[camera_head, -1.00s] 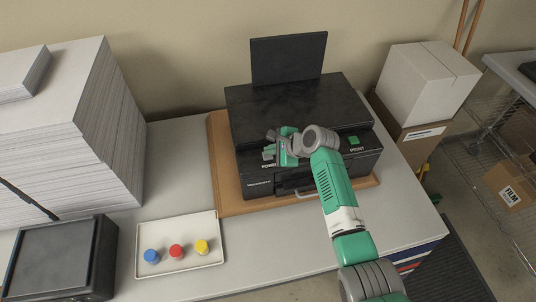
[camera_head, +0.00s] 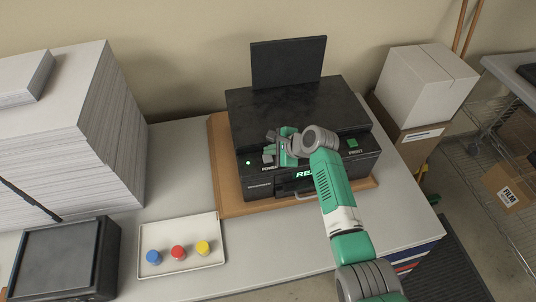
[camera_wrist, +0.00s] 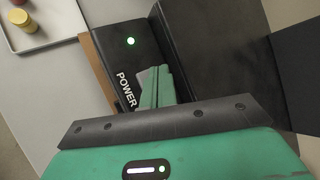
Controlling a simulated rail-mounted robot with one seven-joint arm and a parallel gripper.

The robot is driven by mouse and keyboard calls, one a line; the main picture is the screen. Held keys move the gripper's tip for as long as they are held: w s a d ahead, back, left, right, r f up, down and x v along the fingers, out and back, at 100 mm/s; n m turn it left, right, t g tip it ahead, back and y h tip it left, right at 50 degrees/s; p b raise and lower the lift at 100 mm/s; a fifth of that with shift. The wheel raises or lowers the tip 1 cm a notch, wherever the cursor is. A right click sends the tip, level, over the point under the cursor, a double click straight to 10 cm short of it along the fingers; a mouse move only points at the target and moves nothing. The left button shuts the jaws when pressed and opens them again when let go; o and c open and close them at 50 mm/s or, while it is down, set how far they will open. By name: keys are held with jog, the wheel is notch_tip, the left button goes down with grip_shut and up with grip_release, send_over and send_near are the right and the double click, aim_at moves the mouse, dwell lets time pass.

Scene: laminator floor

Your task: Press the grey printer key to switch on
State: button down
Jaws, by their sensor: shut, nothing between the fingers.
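The black printer (camera_head: 300,105) stands on a brown board, with its front panel toward me. The grey power key (camera_wrist: 146,76) is beside the word POWER in the wrist view, mostly hidden by my gripper. A small green light (camera_head: 248,162) glows on the panel near it, and it also shows in the wrist view (camera_wrist: 130,41). Green letters beginning "RE" are lit on the printer's front display (camera_head: 303,174), partly covered by my arm. My gripper (camera_head: 270,150) is shut and empty, with its fingertips at the grey key; I cannot tell if they touch it. A green PRINT key (camera_head: 352,143) is at the panel's right.
A white tray (camera_head: 215,262) with blue, red and yellow caps lies at the front left. Tall paper stacks (camera_head: 110,140) and a dark machine (camera_head: 62,258) stand at the left.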

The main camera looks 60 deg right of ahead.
aim_at(271, 159)
notch_tip(271, 159, up, 6)
jog(key=p, duration=0.6)
dwell(0.5)
